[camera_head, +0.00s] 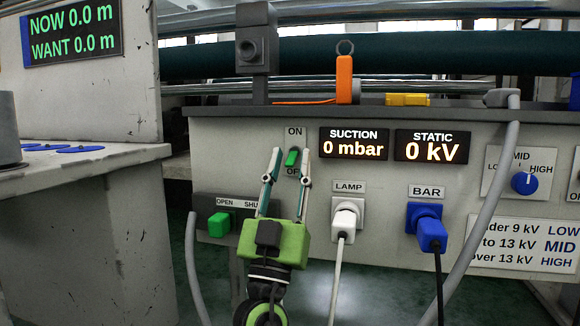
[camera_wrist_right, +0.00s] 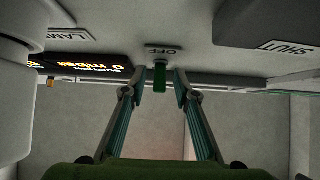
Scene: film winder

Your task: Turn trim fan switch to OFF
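A small green switch lever (camera_head: 291,158) sits on the front panel, with an ON label above it and a partly hidden OFF label below it. No plate naming it as the trim fan shows. I cannot tell surely which way the lever is set. My right gripper (camera_head: 290,153) is open, its two fingers pointing up at the panel on either side of the lever. In the right wrist view, the green lever (camera_wrist_right: 160,77) stands between the fingertips (camera_wrist_right: 160,82), with small gaps on both sides. My left gripper is not in view.
A SUCTION display (camera_head: 353,144) reads 0 mbar and a STATIC display (camera_head: 431,146) reads 0 kV. A green OPEN/SHUT switch (camera_head: 219,224) is left of my gripper. A white LAMP plug (camera_head: 344,221) and a blue BAR plug (camera_head: 427,228) with cables are right.

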